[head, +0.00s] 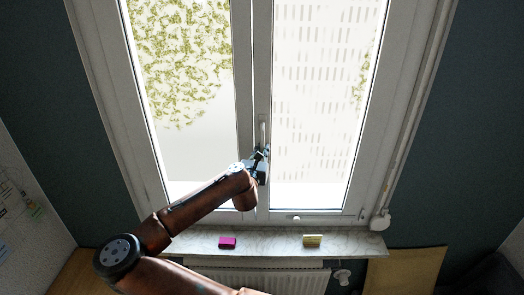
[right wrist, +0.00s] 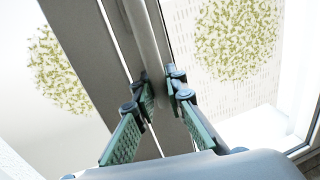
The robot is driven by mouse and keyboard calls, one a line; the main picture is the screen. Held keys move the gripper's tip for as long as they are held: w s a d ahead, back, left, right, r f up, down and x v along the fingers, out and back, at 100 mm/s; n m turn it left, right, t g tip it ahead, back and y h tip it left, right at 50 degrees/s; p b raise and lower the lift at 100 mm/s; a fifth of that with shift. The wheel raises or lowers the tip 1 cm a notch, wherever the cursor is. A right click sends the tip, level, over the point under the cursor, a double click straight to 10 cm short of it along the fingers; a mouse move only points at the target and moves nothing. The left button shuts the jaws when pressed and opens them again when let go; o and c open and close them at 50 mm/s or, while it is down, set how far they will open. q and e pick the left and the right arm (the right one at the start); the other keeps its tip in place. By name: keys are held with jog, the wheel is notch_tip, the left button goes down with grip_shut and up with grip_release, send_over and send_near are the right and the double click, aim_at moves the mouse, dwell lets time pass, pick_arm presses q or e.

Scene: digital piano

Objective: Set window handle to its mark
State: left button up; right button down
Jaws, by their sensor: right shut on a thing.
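The window handle (head: 263,130) is a pale bar on the middle frame of the two-sash window. It stands roughly upright, in line with the frame. My right gripper (head: 262,153) is at the lower part of the handle and is shut on it. In the right wrist view, the handle (right wrist: 147,45) runs down between the two green-padded fingers (right wrist: 162,90), one on each side of it. The handle's base is hard to make out, and I cannot pick out a mark. My left gripper is not in view.
A pale sill (head: 350,242) runs below the window. A magenta block (head: 227,242) and a yellow block (head: 313,240) lie on it. A radiator (head: 285,278) is under the sill. A white pipe (head: 408,130) runs down the window's right side.

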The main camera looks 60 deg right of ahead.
jog(key=shift+w+f, duration=0.1)
jog(key=c, duration=1.9)
grip_release()
jog(key=shift+c, duration=0.2)
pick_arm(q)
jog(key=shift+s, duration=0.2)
pick_arm(e)
jog(key=v, duration=1.2)
